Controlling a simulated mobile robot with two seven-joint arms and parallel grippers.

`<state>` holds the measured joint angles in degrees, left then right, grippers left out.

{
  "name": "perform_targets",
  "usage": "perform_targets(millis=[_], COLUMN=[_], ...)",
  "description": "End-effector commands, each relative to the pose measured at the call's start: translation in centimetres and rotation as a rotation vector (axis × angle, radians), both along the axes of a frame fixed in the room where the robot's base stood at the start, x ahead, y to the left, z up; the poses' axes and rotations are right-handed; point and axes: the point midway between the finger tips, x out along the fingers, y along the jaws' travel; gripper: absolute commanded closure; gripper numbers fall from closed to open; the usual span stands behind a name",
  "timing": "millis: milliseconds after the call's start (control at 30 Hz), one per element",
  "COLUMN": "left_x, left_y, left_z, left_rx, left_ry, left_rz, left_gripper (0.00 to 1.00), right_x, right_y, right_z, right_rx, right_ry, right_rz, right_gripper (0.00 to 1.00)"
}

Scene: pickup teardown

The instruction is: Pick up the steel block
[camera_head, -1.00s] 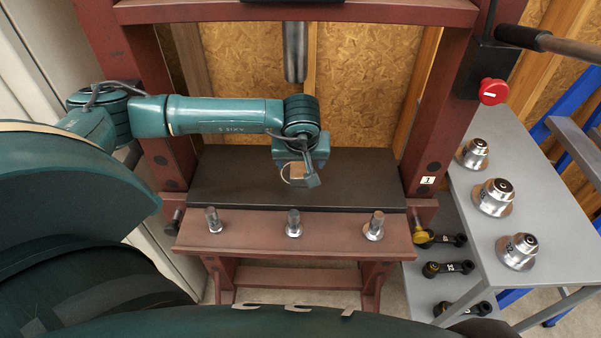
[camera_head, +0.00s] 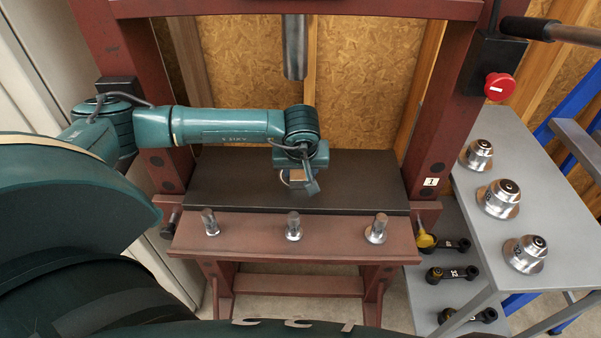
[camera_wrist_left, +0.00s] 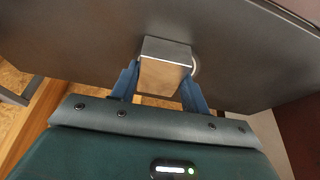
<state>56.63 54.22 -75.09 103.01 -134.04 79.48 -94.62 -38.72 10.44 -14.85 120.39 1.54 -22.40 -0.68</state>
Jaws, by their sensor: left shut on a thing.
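The steel block (camera_wrist_left: 166,66) is a small, smooth block with a bright edge. In the left wrist view it sits between the two blue fingers of my left gripper (camera_wrist_left: 160,84), which is shut on it. In the head view the block (camera_head: 297,176) shows as a small pale patch under my left gripper (camera_head: 299,182), over the dark press bed (camera_head: 225,185). The fingers and wrist partly hide it there, and I cannot tell whether it touches the bed. My right gripper is not in view.
The steel press ram (camera_head: 295,48) hangs above and behind my left wrist. Red press posts (camera_head: 434,120) stand on both sides. Upright steel pins (camera_head: 293,226) line the front beam. A grey table (camera_head: 478,222) at right holds several steel parts.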

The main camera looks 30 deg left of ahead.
Motion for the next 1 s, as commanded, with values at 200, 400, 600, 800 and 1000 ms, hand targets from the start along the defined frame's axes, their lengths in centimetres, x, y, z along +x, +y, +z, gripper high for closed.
perform_targets(millis=[200,400,600,800,1000], left_x=[0.0,0.0,0.1,0.2,0.2], left_y=[0.0,0.0,0.0,0.0,0.0], left_z=[0.0,0.0,0.2,0.8,2.6], left_rx=[0.001,0.001,0.0,0.0,-0.001], left_ry=[0.001,0.001,-0.005,-0.006,-0.009], left_rz=[0.0,0.0,0.001,0.001,0.0], left_gripper=[0.9,1.0,1.0,1.0,1.0], right_x=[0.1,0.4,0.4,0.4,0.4], right_y=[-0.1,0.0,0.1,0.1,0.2], right_z=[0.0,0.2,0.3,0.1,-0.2], right_rx=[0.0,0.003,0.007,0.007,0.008], right_ry=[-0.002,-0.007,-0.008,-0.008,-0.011], right_rz=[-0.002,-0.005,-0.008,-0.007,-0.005], right_gripper=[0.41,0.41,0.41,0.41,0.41])
